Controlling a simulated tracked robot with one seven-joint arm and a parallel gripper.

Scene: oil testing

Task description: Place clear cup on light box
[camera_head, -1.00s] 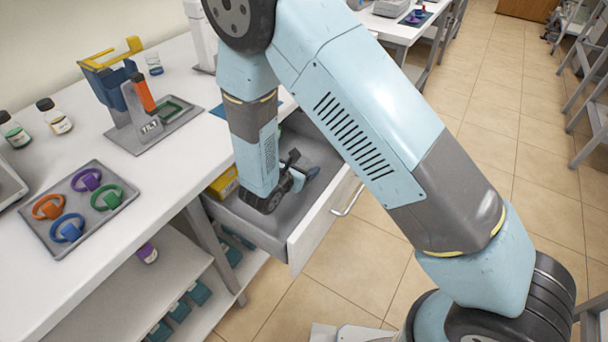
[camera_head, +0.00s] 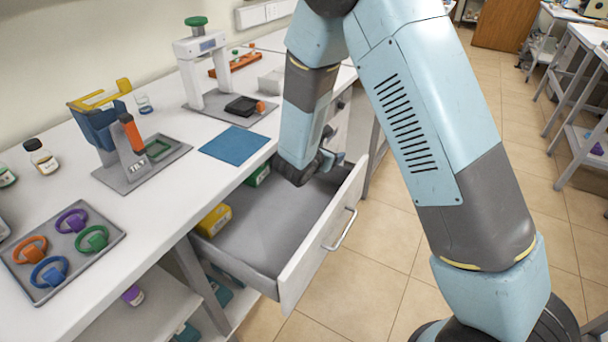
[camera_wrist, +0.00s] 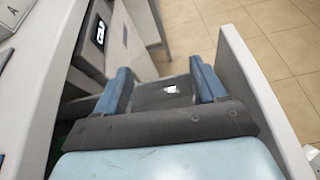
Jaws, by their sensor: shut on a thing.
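My gripper (camera_head: 325,165) is over the far end of the open drawer (camera_head: 275,225), close to the drawer's floor or a little above it. In the wrist view its two blue fingers (camera_wrist: 163,88) stand apart, with a faint thing between them. That thing, the clear cup (camera_wrist: 172,89), shows little beyond a small white glint against dark grey; its outline is hard to make out. In the head view my gripper hides it. A small clear glass (camera_head: 144,104) stands on the bench by the wall. I cannot tell which thing is the light box.
Drawer holds a yellow box (camera_head: 214,220) and a green box (camera_head: 258,175). On the bench are a blue mat (camera_head: 234,145), a white stand with green knob (camera_head: 205,55), a blue-orange device (camera_head: 120,135) and a tray of coloured rings (camera_head: 62,280). The drawer's front wall (camera_head: 330,235) is near.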

